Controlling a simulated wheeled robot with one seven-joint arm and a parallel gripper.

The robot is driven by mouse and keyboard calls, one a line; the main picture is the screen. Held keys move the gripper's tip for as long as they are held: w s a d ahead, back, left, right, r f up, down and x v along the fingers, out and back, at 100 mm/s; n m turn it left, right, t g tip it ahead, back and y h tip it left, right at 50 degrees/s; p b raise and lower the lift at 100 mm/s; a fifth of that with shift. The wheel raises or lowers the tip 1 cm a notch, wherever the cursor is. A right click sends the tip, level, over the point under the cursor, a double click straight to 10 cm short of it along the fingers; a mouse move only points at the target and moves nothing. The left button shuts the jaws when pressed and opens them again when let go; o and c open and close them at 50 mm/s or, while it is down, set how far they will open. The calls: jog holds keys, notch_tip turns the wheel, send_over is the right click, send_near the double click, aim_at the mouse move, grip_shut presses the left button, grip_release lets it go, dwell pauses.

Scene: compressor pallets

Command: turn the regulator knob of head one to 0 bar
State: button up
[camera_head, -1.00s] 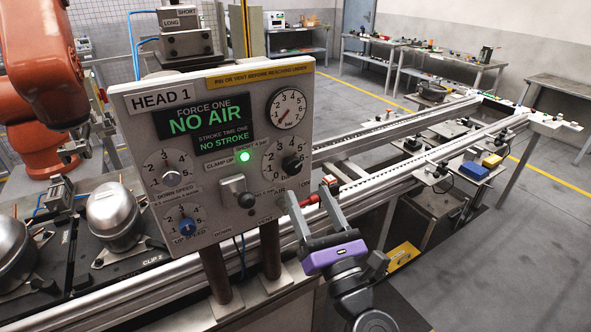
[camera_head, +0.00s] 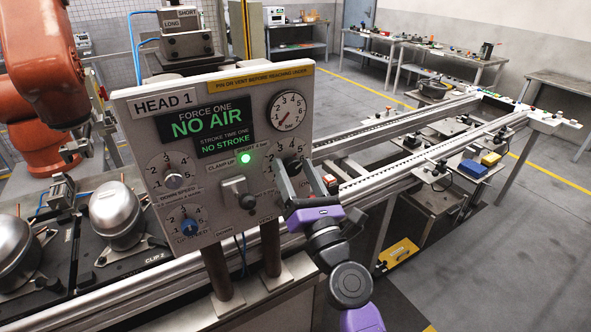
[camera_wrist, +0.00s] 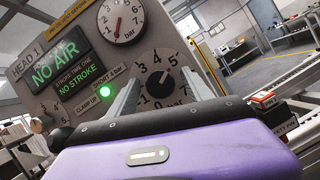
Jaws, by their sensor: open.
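The regulator knob (camera_head: 295,167) is a black knob on a numbered dial at the lower right of the Head 1 panel (camera_head: 150,128). In the wrist view the knob (camera_wrist: 159,83) faces me, and its white mark points up and right, near the 4. My gripper (camera_head: 292,173) is open, its grey fingers reaching to the panel on either side of the knob. The wrist view shows my gripper (camera_wrist: 162,82) with the knob between the fingertips; I cannot tell whether they touch it. The pressure gauge (camera_head: 288,111) above has its red needle near 0.
A red-capped part (camera_head: 330,183) sits right of the knob. The clamp lever (camera_head: 237,192), a lit green lamp (camera_head: 245,158) and two speed dials, including the down speed knob (camera_head: 172,181), are left. Conveyor rails (camera_head: 410,155) run behind.

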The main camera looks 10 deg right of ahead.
grip_shut()
jog(key=shift+d+f+n+y+b, duration=0.1)
jog(key=shift+n+y+b, duration=0.2)
jog(key=shift+n+b, duration=0.1)
